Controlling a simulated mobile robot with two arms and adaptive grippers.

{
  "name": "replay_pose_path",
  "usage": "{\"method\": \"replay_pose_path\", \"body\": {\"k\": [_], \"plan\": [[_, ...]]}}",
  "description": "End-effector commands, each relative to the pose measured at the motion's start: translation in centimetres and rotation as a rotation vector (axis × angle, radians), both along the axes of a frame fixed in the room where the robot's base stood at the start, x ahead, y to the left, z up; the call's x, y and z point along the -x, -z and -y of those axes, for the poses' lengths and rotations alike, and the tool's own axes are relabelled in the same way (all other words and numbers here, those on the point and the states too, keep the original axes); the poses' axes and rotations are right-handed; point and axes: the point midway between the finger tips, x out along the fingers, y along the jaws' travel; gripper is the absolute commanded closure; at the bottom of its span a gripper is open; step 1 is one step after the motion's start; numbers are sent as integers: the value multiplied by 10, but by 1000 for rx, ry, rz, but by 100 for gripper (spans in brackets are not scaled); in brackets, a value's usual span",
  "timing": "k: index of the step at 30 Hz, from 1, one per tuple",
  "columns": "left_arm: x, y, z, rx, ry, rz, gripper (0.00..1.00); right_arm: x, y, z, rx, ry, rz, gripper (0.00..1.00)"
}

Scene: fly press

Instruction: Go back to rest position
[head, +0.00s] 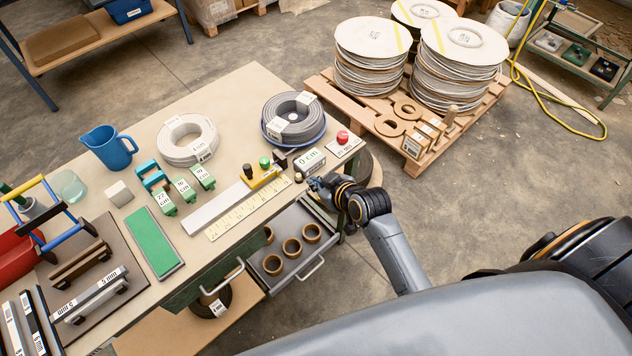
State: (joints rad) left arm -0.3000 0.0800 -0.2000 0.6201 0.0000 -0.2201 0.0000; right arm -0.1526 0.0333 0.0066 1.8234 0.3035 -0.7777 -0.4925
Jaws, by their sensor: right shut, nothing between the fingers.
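My right gripper (316,184) is at the right edge of the workbench (226,98), beside the white block marked 0 cm (309,161) and close to the small brass knob next to it. Its fingers are small and dark in the head view; it is shut with nothing held. My right arm (390,245) reaches in from the lower right, over the floor beside the bench. My left gripper is out of view.
An open drawer (308,272) with several brown rings juts out just below my right gripper. A yellow ruler (250,208), a grey cable coil (293,118) and a red button (342,137) are on the bench. A pallet (459,132) with cable reels stands behind.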

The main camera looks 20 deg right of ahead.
Motion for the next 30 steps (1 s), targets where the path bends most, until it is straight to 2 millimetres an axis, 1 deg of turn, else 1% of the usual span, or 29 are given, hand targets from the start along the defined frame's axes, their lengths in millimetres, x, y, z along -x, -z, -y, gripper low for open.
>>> {"method": "replay_pose_path", "body": {"k": [13,15,17,20,21,23,24,26,27,29,30], "plan": [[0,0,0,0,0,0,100,0,0,0,0,0,0,100],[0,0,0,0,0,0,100,1,5,0,-1,2,-7,100],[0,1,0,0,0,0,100,5,19,0,-2,7,-30,100],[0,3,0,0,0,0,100,20,63,0,-3,28,-100,100],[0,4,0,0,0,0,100,30,87,0,-5,39,-137,100],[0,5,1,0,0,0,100,49,127,0,-2,57,-201,100],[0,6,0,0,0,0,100,65,154,1,0,70,-245,100],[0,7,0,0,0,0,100,91,192,2,6,87,-309,100],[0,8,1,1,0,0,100,110,217,3,12,97,-351,100],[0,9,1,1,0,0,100,141,251,5,21,111,-411,100],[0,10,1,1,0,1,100,163,272,7,29,120,-450,100]]}}
